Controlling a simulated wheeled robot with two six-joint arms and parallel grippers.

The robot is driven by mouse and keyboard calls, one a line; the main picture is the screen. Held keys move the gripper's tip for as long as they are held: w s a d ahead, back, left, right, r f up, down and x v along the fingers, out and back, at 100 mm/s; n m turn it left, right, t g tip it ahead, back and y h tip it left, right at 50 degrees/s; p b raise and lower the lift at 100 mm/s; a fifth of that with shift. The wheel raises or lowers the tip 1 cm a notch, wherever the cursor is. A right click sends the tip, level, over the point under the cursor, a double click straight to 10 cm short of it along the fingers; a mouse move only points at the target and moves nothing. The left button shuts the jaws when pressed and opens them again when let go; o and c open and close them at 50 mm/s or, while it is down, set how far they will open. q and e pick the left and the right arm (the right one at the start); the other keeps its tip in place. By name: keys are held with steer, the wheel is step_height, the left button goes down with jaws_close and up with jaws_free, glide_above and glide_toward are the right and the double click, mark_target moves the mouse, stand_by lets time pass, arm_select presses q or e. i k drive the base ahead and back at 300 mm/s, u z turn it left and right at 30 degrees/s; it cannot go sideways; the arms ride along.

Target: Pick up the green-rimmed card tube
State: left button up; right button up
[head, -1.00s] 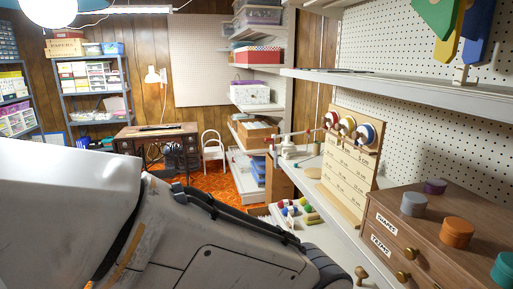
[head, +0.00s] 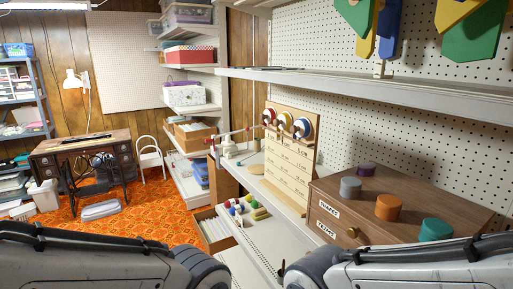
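I cannot make out a green-rimmed card tube in the head view. My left arm crosses the bottom left and my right arm the bottom right. Neither gripper's fingers show, so I cannot see what they hold. The nearest green things are a green cylinder (head: 435,230) on the wooden drawer cabinet and a small green-and-pale piece among the coloured balls (head: 238,206) on the lower shelf.
A shelf unit (head: 385,97) runs along the right. The drawer cabinet (head: 338,213) and a wooden rack (head: 288,172) with round coloured tops stand on it. Orange carpet (head: 150,205) is open between.

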mark_target(257, 145)
steer(key=u, duration=0.25)
steer(key=k, duration=0.35)
steer(key=u, duration=1.2)
steer(key=i, duration=2.15)
steer(key=z, duration=0.6)
steer(key=i, duration=1.1)
steer(key=z, duration=1.65)
steer(key=i, duration=0.9)
steer(key=z, duration=0.85)
